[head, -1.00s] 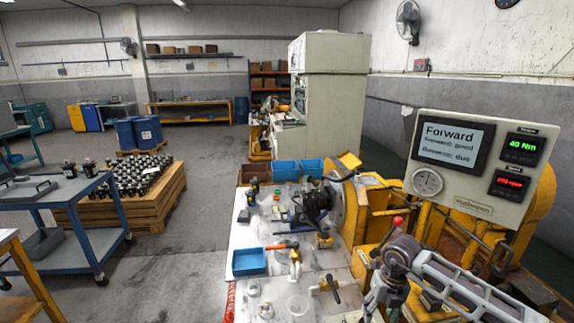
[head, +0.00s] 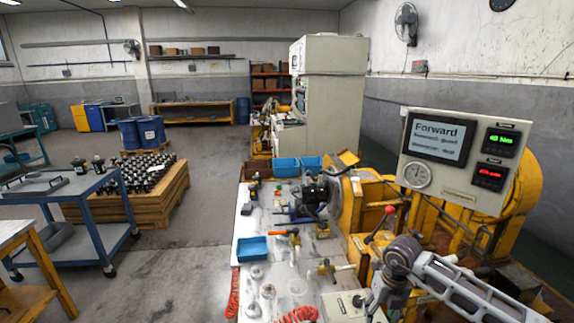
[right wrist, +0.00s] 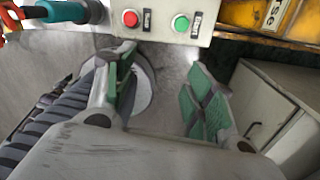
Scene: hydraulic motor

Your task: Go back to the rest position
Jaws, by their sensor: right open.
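My right gripper (right wrist: 163,88) is open in the right wrist view, with green pads on its two fingers and nothing between them. Grey floor and part of a pale round thing show behind the fingers. In the head view my right arm comes in from the lower right, and its gripper (head: 378,302) hangs at the bottom edge, beside the grey button box (head: 342,306). Its fingertips cannot be made out there. My left gripper is not in view. The dark hydraulic motor (head: 311,193) sits on the bench by the yellow test stand (head: 385,195).
In the right wrist view the button box (right wrist: 160,14) with red and green buttons is at the top. A pale cabinet (right wrist: 285,110) stands at the right. The white bench (head: 250,225) holds a blue bin (head: 253,248), tools and a red coiled hose (head: 297,315).

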